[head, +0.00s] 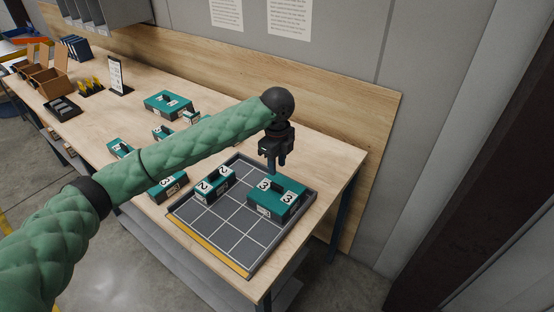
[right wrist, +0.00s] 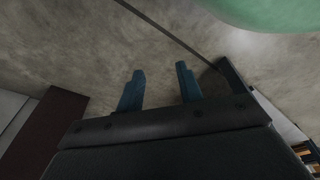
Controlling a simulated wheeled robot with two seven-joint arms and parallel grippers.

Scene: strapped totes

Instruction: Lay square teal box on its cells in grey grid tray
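A square-looking teal box marked 3 (head: 277,198) lies flat in the grey grid tray (head: 246,272), on cells at its far right corner. A narrower teal box marked 2 (head: 208,186) lies in the tray to its left, with a gap between them. My left gripper (head: 277,167) points down just above the far edge of the box marked 3. Its fingers look a little apart, with nothing between them. My right gripper (right wrist: 160,90) shows only in the right wrist view, open and empty over bare floor.
The tray's near and middle cells are free. More teal boxes stand on the table (head: 325,150) left of the tray, one (head: 168,103) farther back, some partly hidden by my left arm. Cardboard bins (head: 45,80) and a sign stand (head: 118,76) are at the far left.

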